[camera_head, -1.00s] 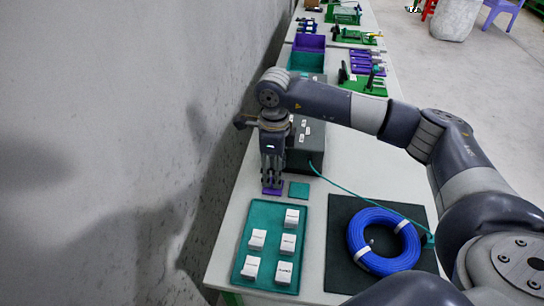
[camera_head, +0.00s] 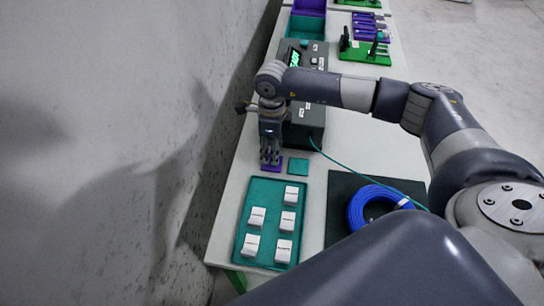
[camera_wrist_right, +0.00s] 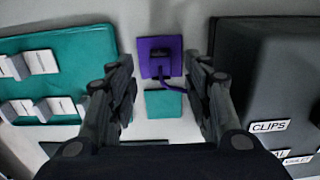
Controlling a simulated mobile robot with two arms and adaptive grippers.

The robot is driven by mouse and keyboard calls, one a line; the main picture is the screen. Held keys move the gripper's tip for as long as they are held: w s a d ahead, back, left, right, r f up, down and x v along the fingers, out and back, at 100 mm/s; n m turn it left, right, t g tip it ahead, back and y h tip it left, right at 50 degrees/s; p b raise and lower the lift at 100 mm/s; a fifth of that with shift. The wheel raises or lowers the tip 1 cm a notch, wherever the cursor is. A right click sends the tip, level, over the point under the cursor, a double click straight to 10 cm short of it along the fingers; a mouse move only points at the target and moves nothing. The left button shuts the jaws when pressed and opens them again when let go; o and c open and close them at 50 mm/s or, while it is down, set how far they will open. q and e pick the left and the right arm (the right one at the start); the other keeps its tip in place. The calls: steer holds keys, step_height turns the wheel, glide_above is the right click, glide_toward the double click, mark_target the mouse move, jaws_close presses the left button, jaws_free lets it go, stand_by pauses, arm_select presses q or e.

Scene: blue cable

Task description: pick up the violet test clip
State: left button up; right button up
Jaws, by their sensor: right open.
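A violet square pad (camera_wrist_right: 150,70) lies on the table, with a dark violet clip (camera_wrist_right: 160,55) on it and a thin violet lead curving away to the right. My right gripper (camera_wrist_right: 158,64) is open, with its fingers on either side of the pad and nothing between them. In the head view my right gripper (camera_head: 271,157) points down over the violet pad (camera_head: 278,169) and hides the clip there. I cannot tell its exact height above the clip. My left gripper is not in view.
A teal pad (camera_head: 298,167) sits right beside the violet one. A teal tray (camera_head: 270,228) with several white blocks and a coiled blue cable (camera_head: 361,206) on a dark mat lie nearer. A dark box (camera_wrist_right: 265,75) stands close to the right fingers. The wall borders the table's left.

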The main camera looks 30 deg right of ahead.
steer(key=shift+f+p, duration=0.3)
steer(key=shift+f, duration=1.45)
steer(key=c, duration=0.8)
steer(key=shift+r, duration=0.1)
